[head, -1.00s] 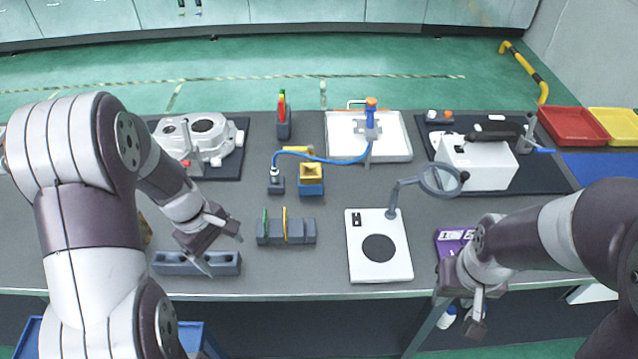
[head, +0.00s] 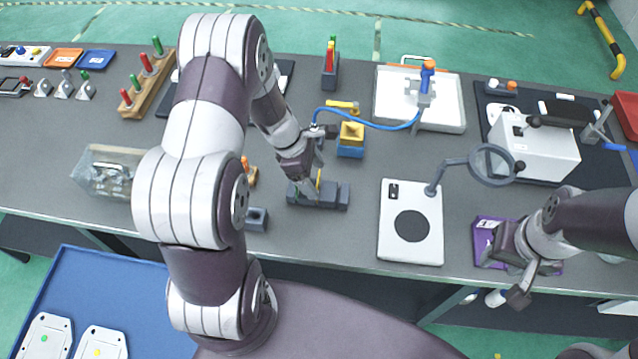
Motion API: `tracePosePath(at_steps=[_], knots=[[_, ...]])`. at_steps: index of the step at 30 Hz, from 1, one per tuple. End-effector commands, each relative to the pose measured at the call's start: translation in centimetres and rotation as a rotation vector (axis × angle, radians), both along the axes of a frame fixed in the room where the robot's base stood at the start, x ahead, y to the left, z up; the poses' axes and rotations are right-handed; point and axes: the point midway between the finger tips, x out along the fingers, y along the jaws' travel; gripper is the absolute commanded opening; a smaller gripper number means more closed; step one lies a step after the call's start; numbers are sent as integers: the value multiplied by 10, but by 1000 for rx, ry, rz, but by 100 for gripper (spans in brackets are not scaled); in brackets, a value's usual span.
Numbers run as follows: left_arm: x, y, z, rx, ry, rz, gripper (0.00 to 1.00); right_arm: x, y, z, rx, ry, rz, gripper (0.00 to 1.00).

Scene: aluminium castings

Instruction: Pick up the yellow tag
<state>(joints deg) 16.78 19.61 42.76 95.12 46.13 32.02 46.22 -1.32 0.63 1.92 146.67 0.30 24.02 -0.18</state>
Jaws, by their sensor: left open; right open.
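The yellow tag (head: 319,182) stands upright in a dark grey slotted holder (head: 332,196) near the middle of the table. Only a thin strip of it shows beside my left gripper's fingers. My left gripper (head: 315,165) is open, with its fingers low at the holder, close to the tag. I cannot tell whether the tag sits between the fingers. The green tag is not visible; my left gripper covers that part of the holder. My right gripper (head: 536,283) is open and empty, at the front table edge by a purple packet (head: 487,236).
A white plate with a black disc (head: 412,250) and a magnifier (head: 492,163) stand right of the holder. A yellow and blue block (head: 350,143) and a blue hose (head: 375,123) lie behind it. A small dark block (head: 256,219) is in front left.

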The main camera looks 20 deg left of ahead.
Motion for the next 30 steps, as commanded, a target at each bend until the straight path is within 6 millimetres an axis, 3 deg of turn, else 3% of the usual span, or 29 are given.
tracePosePath(at_steps=[5,12,18,30], knots=[[3,-11,-26,0,1,-2,83,0,0,3,0,0,0,43],[3,-12,-29,0,0,0,83,0,0,3,0,0,0,43],[3,-12,-29,0,0,-1,28,0,0,3,0,0,0,43],[4,-12,-26,0,-1,-2,27,0,0,2,0,0,0,43]])
